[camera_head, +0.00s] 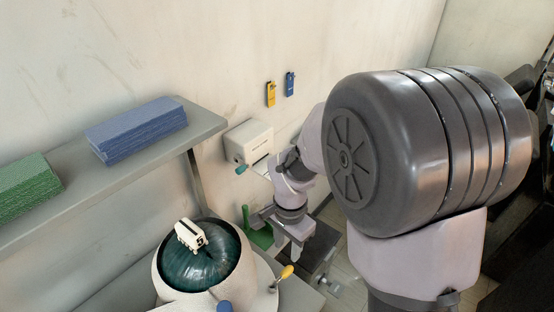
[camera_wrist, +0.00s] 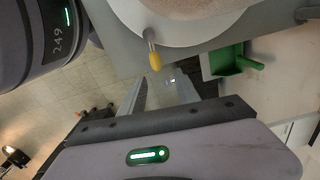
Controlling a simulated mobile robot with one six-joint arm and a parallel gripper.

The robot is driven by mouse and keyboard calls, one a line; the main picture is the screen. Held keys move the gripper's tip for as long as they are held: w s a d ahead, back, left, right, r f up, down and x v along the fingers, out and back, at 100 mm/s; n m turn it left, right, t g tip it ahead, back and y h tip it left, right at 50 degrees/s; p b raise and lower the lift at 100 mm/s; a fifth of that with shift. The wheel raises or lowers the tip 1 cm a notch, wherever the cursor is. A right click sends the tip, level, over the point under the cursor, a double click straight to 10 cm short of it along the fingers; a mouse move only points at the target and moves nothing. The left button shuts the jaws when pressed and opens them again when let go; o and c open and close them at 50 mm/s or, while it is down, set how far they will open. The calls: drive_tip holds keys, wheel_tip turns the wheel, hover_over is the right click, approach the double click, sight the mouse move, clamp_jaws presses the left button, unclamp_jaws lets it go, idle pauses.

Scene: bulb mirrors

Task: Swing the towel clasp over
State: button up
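No part is clearly marked as the towel clasp. A white wall box (camera_head: 248,146) has a small teal-tipped lever (camera_head: 241,169) at its lower left and a pale sheet or ledge at its lower front. A yellow-tipped lever (camera_head: 287,272) sticks out from the rim of a white round basin (camera_head: 170,280); it also shows in the wrist view (camera_wrist: 155,61), just beyond my fingertips. My gripper (camera_wrist: 160,88) is open, with nothing between its fingers. In the head view my gripper (camera_head: 284,230) points down below the wall box, right of the basin.
A dark green round thing (camera_head: 195,268) sits in the basin with a small white toy-like vehicle (camera_head: 188,235) on it. A green scoop-like tray (camera_wrist: 232,62) lies near the basin. A shelf (camera_head: 110,178) carries blue and green stacks. Yellow and blue tags (camera_head: 271,94) hang on the wall.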

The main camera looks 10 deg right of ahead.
sight(287, 269)
drive_tip(key=shift+w+d+f, duration=0.15)
drive_tip(key=shift+w, duration=0.05)
drive_tip(key=shift+s+a+f+b, duration=0.1)
drive_tip(key=shift+s+a+b, duration=0.1)
drive_tip(key=shift+s, duration=0.25)
drive_tip(key=shift+s+a+b, duration=0.1)
drive_tip(key=shift+s+b, duration=0.05)
drive_tip(key=shift+s, duration=0.25)
wheel_tip(287, 269, down, 8)
drive_tip(key=b, duration=0.6)
drive_tip(key=shift+w+d+f, duration=0.1)
drive_tip(key=shift+w+f, duration=0.05)
drive_tip(key=shift+f, duration=0.05)
clamp_jaws()
